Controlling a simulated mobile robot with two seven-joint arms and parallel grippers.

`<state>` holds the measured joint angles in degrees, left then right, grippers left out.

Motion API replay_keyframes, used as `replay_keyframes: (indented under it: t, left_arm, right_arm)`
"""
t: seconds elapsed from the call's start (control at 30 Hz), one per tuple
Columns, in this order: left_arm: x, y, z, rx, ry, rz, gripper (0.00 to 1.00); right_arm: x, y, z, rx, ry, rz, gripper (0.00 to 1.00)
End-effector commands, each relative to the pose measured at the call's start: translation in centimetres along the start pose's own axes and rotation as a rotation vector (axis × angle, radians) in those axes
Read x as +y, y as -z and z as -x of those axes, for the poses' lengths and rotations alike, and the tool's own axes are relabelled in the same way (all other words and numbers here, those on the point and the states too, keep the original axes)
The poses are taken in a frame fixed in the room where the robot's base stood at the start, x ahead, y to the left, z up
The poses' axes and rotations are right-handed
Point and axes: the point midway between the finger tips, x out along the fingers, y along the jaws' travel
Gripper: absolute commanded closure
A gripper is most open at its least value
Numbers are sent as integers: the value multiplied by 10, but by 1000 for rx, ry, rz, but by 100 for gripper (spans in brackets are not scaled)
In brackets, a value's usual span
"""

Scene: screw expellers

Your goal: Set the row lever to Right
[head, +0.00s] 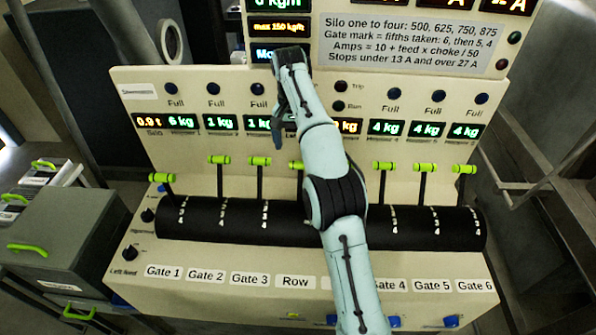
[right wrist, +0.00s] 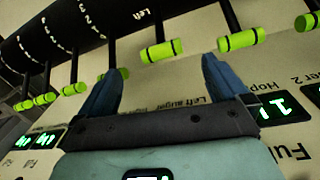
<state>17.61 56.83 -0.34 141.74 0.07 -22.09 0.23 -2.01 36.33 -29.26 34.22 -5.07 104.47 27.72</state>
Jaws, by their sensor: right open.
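The row lever stands above the "Row" label (head: 295,282) on the console, and its green handle (head: 296,165) shows just left of my right forearm. My right gripper (head: 282,125) is over the panel above that handle, open and empty. In the right wrist view, which is upside down, the open fingers (right wrist: 162,70) point at a green handle (right wrist: 162,50) that looks like the row lever's. The handle lies just beyond the fingertips, apart from them as far as I can tell. The drum near it carries the word "Left". My left gripper is out of view.
The Gate 3 lever (head: 259,161) stands close on the left, and the Gate 4 lever (head: 382,166) stands right of my arm. My arm hides part of the black drum (head: 250,222) and panel. A grey case (head: 60,235) stands at the left.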

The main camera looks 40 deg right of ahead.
Motion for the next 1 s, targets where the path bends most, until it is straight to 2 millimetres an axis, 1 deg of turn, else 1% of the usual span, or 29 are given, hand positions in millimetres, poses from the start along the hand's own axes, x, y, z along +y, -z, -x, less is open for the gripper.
replay_keyframes:
  t: [0.17, 0.27, 0.6, 0.7, 0.83, 1.0]
  left_arm:
    - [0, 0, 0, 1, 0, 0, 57]
    - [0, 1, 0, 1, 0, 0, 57]
    - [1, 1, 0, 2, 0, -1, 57]
    - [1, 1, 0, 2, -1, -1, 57]
    - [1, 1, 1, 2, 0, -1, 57]
    - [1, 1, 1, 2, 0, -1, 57]
  right_arm:
    - [0, -2, -17, -3, 0, 2, 0]
    - [0, -1, -32, -4, -1, 2, 0]
    - [0, -1, -94, -2, 0, 1, 0]
    - [0, -1, -108, -2, -1, 1, 0]
    - [0, -1, -119, -1, 0, 1, 0]
    - [-1, 0, -123, 1, 1, 1, 0]
